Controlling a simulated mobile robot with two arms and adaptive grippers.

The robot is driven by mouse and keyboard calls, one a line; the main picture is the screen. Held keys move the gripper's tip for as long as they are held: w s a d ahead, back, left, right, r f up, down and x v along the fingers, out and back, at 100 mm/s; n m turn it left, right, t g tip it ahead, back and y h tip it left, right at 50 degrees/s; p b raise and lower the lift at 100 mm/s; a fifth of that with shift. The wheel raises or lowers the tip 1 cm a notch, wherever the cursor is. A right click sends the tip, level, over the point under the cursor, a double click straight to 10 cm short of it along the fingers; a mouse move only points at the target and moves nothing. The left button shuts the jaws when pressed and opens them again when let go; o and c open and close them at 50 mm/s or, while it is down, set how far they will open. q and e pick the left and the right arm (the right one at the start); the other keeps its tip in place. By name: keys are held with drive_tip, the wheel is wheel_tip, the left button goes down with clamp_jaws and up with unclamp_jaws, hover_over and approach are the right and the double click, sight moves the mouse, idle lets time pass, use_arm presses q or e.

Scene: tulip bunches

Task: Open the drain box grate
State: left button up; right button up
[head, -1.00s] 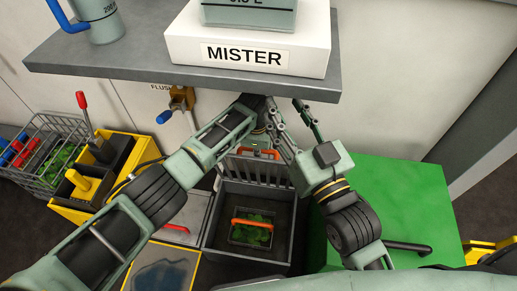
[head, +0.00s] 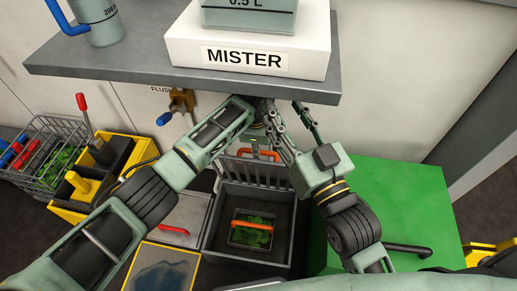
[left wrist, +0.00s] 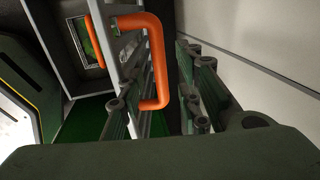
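The grey slotted grate (head: 262,170) stands raised, close to upright, at the back of the dark drain box (head: 212,238). Its orange handle (head: 262,152) is at the top edge. In the left wrist view the handle (left wrist: 157,60) lies between the parted fingers of my left gripper (left wrist: 160,52), nearer the left finger; I see no grip on it. In the head view, my left gripper is mostly hidden behind its forearm, under the shelf. My right gripper (head: 293,122) is open and empty, above and right of the grate.
A basket (head: 252,236) with an orange handle and green leaves sits inside the drain box. The grey shelf (head: 110,68) overhangs both grippers. A green surface (head: 410,200) is at right; a yellow caddy (head: 130,150) and wire basket (head: 42,172) stand at left.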

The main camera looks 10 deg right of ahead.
use_arm(q)
drive_tip(key=shift+s+a+r, duration=0.1)
drive_tip(key=shift+s+r, duration=0.1)
drive_tip(key=shift+r, duration=0.75)
drive_tip(key=shift+s+a+r, duration=0.1)
drive_tip(key=shift+s+r, duration=0.05)
drive_tip(key=shift+r, duration=0.75)
